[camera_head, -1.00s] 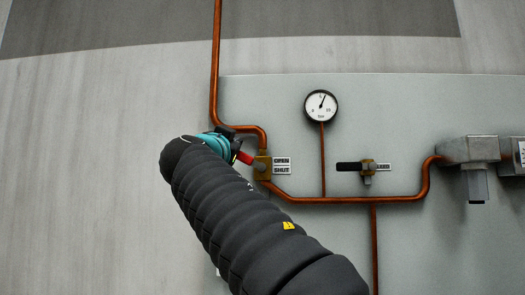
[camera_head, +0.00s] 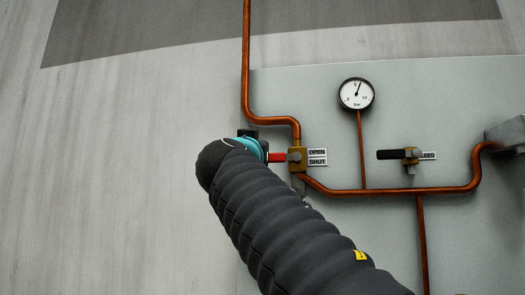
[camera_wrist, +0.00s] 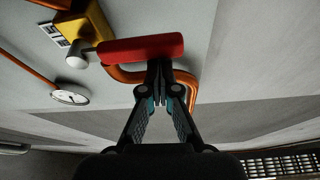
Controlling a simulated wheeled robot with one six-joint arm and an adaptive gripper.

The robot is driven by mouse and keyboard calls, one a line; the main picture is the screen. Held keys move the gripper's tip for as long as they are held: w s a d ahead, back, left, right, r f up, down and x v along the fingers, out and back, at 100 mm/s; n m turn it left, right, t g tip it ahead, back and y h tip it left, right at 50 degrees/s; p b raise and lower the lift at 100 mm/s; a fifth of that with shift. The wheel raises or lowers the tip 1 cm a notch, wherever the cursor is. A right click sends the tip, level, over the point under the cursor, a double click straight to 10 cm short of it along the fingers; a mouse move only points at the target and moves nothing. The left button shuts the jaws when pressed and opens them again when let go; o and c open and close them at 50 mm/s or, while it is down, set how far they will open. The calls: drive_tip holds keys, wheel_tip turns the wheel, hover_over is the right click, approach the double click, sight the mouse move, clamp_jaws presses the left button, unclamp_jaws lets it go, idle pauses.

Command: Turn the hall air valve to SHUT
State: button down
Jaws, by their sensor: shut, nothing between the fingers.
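The hall air valve (camera_head: 297,161) is a brass body on the copper pipe, beside a plate (camera_head: 317,157) reading OPEN above SHUT. Its red handle (camera_head: 277,157) points left, about level. In the wrist view, the red handle (camera_wrist: 150,47) crosses above my gripper's fingertips, with the yellow valve body (camera_wrist: 82,24) at upper left. My gripper (camera_wrist: 160,72) is shut and empty, its tips at the handle's edge; I cannot tell whether they touch. In the head view my arm hides most of the gripper, at the handle's left end.
A pressure gauge (camera_head: 356,93) stands above the pipe (camera_head: 390,191). A second valve with a black handle (camera_head: 391,154) and its own label sits to the right. The copper pipe bends close behind the red handle in the wrist view. Bare wall lies to the left.

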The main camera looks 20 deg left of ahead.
idle(0.4)
drive_tip(key=s+d+b, duration=0.2)
drive_tip(key=s, duration=0.7)
drive_tip(key=shift+s+r, duration=0.15)
drive_tip(key=shift+r, duration=0.15)
idle(1.6)
